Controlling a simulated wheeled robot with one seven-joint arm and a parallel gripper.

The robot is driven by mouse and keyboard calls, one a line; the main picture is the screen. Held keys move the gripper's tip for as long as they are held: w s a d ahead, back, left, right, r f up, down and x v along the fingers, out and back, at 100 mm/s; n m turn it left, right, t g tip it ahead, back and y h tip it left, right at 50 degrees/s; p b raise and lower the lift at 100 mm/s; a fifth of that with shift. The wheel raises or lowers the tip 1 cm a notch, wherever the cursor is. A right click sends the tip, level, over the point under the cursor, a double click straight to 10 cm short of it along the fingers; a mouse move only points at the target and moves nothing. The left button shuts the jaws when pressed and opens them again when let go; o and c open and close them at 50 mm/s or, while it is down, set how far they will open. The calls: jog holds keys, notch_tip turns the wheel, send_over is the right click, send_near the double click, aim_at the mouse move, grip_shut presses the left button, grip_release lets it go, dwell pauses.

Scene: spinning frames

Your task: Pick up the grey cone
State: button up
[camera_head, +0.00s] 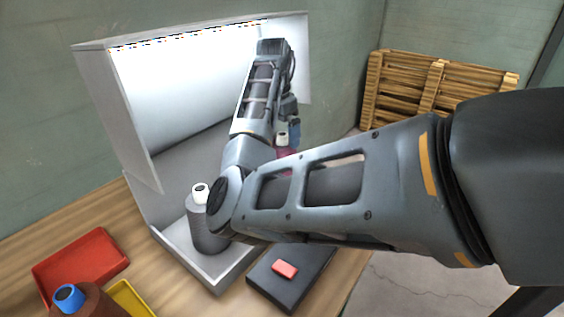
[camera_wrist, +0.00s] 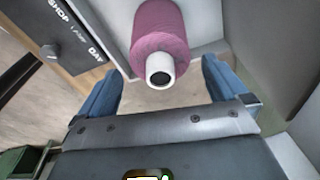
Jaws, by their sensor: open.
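The grey cone (camera_head: 208,228), dark grey with a white tip, stands upright on the floor of the light booth (camera_head: 218,284) in the head view. My arm's elbow partly covers its right side. My gripper (camera_head: 293,132) is at the booth's right side, apart from the grey cone. In the wrist view my gripper (camera_wrist: 163,78) is open, with blue fingers on either side of the white tip of a magenta cone (camera_wrist: 160,30). That cone shows only partly behind my arm in the head view (camera_head: 284,152). The grey cone is not in the wrist view.
A red tray (camera_head: 82,266), a yellow tray (camera_head: 130,298) and a brown cone with a blue tip (camera_head: 92,302) are at the lower left. A black box (camera_head: 312,270) with a red piece (camera_head: 285,268) lies before the booth. Wooden pallets (camera_head: 405,75) stand behind.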

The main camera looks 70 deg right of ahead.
aim_at(282, 146)
jog(key=shift+s+d+f+p, duration=0.15)
jog(key=shift+f+p, duration=0.1)
jog(key=shift+f, duration=1.1)
jog(key=shift+w+d+f+p, duration=0.1)
jog(key=shift+f+p, duration=0.1)
jog(key=shift+f, duration=1.15)
jog(key=c, duration=1.8)
jog(key=shift+r, duration=0.15)
